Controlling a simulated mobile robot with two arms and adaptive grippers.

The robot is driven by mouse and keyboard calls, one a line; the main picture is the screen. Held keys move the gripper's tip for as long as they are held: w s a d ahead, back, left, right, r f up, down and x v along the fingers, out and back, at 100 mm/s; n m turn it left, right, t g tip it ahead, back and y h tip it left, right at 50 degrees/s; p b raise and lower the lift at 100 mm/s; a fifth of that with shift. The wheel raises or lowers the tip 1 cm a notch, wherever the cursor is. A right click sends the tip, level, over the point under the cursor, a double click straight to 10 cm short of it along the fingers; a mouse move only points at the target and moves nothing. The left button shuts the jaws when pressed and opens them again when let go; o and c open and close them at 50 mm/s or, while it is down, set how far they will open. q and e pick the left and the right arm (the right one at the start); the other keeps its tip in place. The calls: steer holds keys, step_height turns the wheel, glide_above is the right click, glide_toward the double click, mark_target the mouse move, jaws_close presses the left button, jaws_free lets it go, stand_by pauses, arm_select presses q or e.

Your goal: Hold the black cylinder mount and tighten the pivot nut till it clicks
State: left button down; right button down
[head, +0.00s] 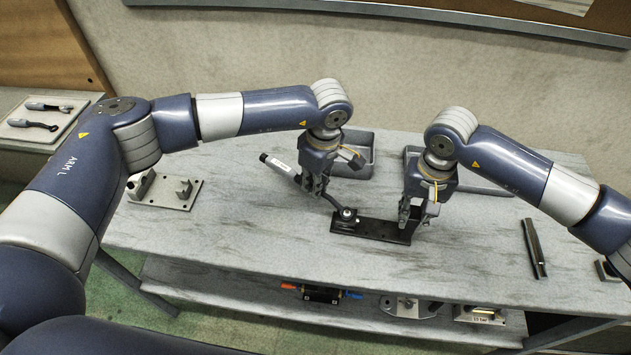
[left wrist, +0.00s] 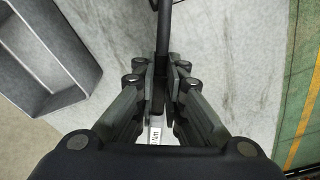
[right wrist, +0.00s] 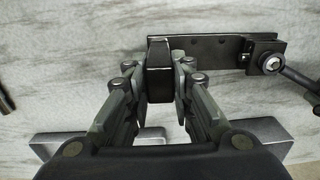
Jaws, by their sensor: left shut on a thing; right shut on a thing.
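The black cylinder mount (head: 377,230) lies on the grey bench as a flat plate with a raised block at its right end. My right gripper (head: 418,213) is shut on that block (right wrist: 159,62). The pivot nut (head: 346,213) is at the plate's left end; it shows at the upper right in the right wrist view (right wrist: 270,62). A wrench with a dark handle and white label (head: 277,164) slants down to the nut, its head at the nut. My left gripper (head: 314,187) is shut on the wrench, whose shaft points away in the left wrist view (left wrist: 163,35). Exact seating is too small to tell.
Grey trays (head: 359,143) stand at the back of the bench (head: 240,240). A metal bracket (head: 165,192) is at the left, a dark bar (head: 533,248) at the right. A side table holds a tool tray (head: 45,116). The bench front is mostly clear.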

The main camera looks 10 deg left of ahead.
arm_select(q)
steer(key=shift+w+a+r+h, duration=0.2)
steer(key=shift+a+r+h, duration=0.05)
steer(key=shift+r+h, duration=0.15)
steer(key=shift+d+r+y, duration=0.1)
steer(key=shift+r+y, duration=0.05)
steer(key=shift+y, duration=0.25)
steer(key=shift+s+a+n, duration=0.2)
steer(key=shift+s+n, duration=0.1)
steer(key=shift+n, duration=0.2)
steer(key=shift+r, duration=0.15)
steer(key=shift+d+r, duration=0.1)
steer(key=shift+r, duration=0.2)
steer(key=shift+s+r, duration=0.1)
steer(key=shift+s, duration=0.05)
steer(key=shift+d, duration=0.15)
